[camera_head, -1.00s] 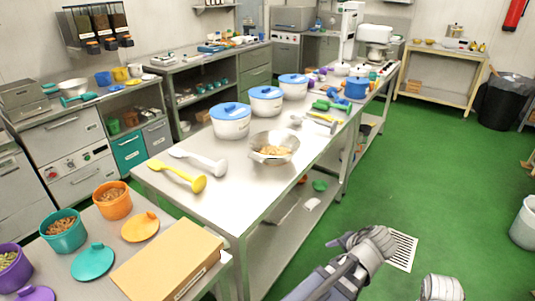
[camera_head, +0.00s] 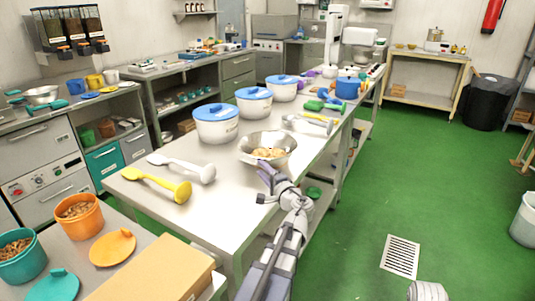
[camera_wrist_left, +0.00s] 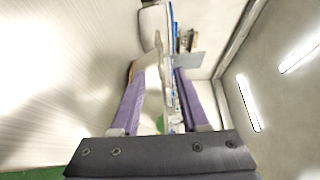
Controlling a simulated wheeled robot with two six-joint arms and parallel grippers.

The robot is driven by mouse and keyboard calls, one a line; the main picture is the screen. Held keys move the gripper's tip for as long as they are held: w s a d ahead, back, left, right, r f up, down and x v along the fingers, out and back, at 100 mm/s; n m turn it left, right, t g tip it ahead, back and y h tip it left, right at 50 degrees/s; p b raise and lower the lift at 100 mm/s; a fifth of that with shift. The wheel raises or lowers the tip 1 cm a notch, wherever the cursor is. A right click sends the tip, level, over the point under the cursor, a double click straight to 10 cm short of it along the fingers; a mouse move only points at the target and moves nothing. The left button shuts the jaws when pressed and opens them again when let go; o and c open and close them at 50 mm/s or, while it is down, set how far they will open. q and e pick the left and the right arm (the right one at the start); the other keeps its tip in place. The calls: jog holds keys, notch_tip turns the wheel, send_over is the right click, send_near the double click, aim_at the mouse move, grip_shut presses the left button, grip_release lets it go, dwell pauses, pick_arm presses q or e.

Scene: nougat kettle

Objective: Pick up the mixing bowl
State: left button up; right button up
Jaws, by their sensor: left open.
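The mixing bowl (camera_head: 256,158) is a shiny metal bowl with pale yellowish pieces in it. It stands upright on the long steel table (camera_head: 225,190), near its right edge, in the head view. My left gripper (camera_head: 264,185) is open, just in front of the bowl's near side, and its purple fingers point toward the bowl. In the left wrist view, its fingers (camera_wrist_left: 160,105) are apart. A metallic, partly brownish shape shows between and beyond them, probably the bowl. I cannot tell whether a finger touches it. My right gripper is out of view.
Blue-lidded white pots (camera_head: 216,124) stand in a row behind the bowl. A yellow ladle (camera_head: 160,184) and a white ladle (camera_head: 182,166) lie to its left. The green floor to the right is open.

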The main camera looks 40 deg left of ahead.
aim_at(254, 161)
pick_arm(q)
jog(key=shift+x, duration=3.1)
jog(key=shift+s, duration=0.15)
jog(key=shift+c, duration=0.2)
grip_shut()
